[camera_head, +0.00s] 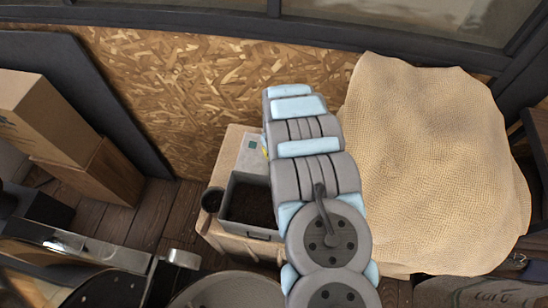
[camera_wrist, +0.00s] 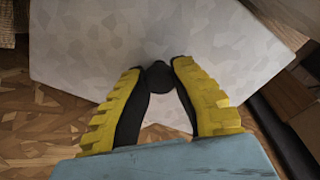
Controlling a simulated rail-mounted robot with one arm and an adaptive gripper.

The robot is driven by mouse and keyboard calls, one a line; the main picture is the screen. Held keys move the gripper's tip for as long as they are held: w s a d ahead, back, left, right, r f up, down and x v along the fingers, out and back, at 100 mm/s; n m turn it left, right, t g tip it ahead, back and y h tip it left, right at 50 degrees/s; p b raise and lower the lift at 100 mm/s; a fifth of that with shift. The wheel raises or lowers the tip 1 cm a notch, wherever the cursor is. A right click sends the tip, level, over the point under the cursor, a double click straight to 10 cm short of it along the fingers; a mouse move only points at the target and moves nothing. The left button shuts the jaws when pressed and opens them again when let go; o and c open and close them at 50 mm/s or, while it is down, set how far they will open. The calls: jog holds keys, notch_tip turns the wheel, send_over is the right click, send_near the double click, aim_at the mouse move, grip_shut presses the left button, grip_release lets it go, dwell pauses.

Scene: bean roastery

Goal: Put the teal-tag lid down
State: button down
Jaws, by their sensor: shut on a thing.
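My gripper (camera_wrist: 159,72) has its yellow fingers closed around the black knob (camera_wrist: 158,78) of a grey speckled lid. The lid (camera_wrist: 95,40) fills much of the wrist view. In the head view a grey plate with a small teal tag, which looks like this lid (camera_head: 247,159), shows just left of my arm, behind an open grey bin (camera_head: 250,233). The bin holds dark contents.
The bin stands on a pale wooden stand (camera_head: 222,239) with a dark cup (camera_head: 212,200) at its left. A large burlap-covered heap (camera_head: 430,160) is close on the right. Cardboard boxes (camera_head: 45,118) stand at left. A round pan (camera_head: 225,291) is in front.

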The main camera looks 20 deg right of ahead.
jog(key=shift+s+f, duration=0.1)
jog(key=shift+f, duration=0.65)
jog(key=shift+f+p, duration=0.35)
jog(key=shift+f, duration=0.8)
jog(key=shift+f, duration=0.2)
jog(key=c, duration=1)
grip_release()
jog(key=shift+c, duration=0.2)
jog(key=shift+s+d+r+b, duration=0.1)
jog(key=shift+r+b, duration=0.3)
jog(key=shift+r, duration=1.4)
jog(key=shift+s+r+b, duration=0.1)
jog(key=shift+r+b, duration=0.25)
jog(key=shift+r, duration=1.45)
notch_tip(320, 180, up, 4)
jog(key=shift+s+d+f+p, duration=0.1)
jog(key=shift+d+p, duration=0.05)
jog(key=shift+p, duration=0.85)
jog(key=shift+s+r+p, duration=0.15)
jog(key=shift+r+p, duration=0.35)
jog(key=shift+r, duration=0.2)
